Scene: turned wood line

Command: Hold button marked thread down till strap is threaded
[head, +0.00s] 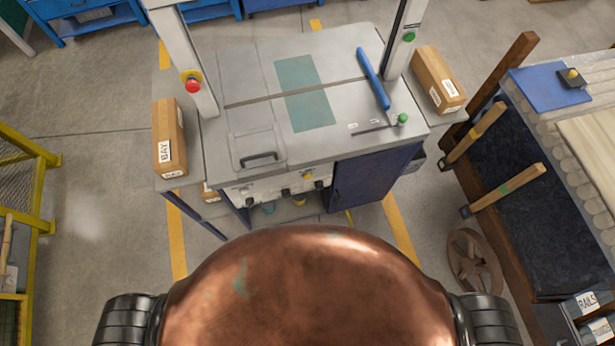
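A grey strapping machine table (245,65) stands ahead of me between two upright posts. Its white front panel (243,193) carries several small dark controls and a yellow knob (308,175); any lettering there is too small to read. A green knob (402,119) sits at the table's right front corner by a short slot with small labels. A green button (409,37) is on the right post, and a red stop button (193,85) on a yellow base is on the left post. I cannot tell which control is marked thread. A dark line crosses the tabletop. Neither gripper is in view.
A blue-handled tool (373,79) lies on the table's right. Cardboard boxes flank the table at left (168,140) and right (437,80). A workbench with wooden handles (507,187) stands at right, a yellow cage (38,160) at left. Floor is clear between table and cage.

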